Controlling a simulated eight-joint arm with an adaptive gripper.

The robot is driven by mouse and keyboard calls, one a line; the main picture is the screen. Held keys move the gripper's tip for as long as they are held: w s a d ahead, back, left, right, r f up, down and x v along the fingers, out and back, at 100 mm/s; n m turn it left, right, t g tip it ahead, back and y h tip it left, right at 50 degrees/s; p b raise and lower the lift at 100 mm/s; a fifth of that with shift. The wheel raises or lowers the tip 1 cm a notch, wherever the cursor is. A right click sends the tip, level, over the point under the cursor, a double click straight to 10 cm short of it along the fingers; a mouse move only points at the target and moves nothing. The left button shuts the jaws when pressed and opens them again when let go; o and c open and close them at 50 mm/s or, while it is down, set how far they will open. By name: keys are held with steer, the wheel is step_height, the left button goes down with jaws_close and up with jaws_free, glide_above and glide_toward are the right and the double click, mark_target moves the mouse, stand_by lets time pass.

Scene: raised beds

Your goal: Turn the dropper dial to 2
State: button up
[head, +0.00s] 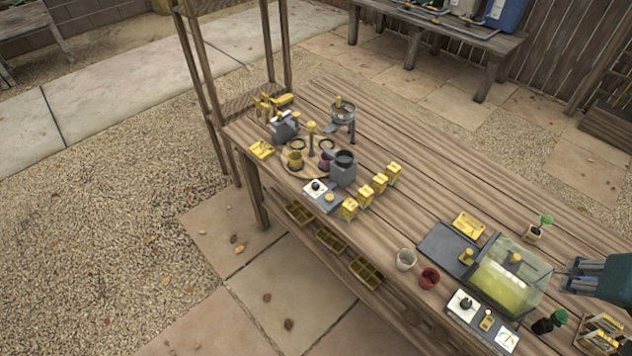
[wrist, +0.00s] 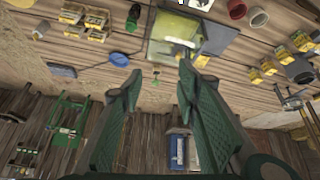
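Two dial panels show in the head view, each with a dark knob on a white face. One dial (head: 464,302) is on the grey panel at the front right, before the clear box with yellow-green contents (head: 497,283). The other dial (head: 316,187) is on a small panel near the grey machine at the middle left. I cannot tell which is the dropper dial, and their markings are too small to read. My gripper (head: 567,276) is at the right edge, right of the clear box and apart from both dials. In the wrist view my gripper (wrist: 158,78) is open and empty.
A white cup (head: 405,259) and a red cup (head: 429,278) stand left of the front panel. Several yellow blocks (head: 379,182) stand in a row mid-table. A seedling (head: 541,226) and dark-potted plant (head: 549,321) are near my gripper. The table's back right is clear.

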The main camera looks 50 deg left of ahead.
steer(key=w+a+n+g, duration=0.2)
steer(key=w+a+n, duration=0.5)
steer(key=a, duration=1)
steer(key=w+a+f+n+g, duration=0.1)
steer(key=w+a+f, duration=0.15)
steer(key=a, duration=0.65)
steer(key=w+a+f+n+g, duration=0.1)
steer(key=w+a+n, duration=0.15)
steer(key=a, duration=0.75)
steer(key=n+g+p, duration=0.2)
steer(key=n, duration=0.6)
glide_toward(316, 184)
steer(key=shift+w+f+m+h, duration=0.1)
steer(key=shift+w+m+h, duration=0.15)
steer(key=shift+w+h, duration=0.15)
steer(key=shift+s+a+f, duration=0.3)
steer(key=shift+a+f, duration=0.05)
steer(key=shift+a, duration=0.05)
steer(key=shift+f+b, duration=0.5)
steer(key=shift+f, duration=3.4)
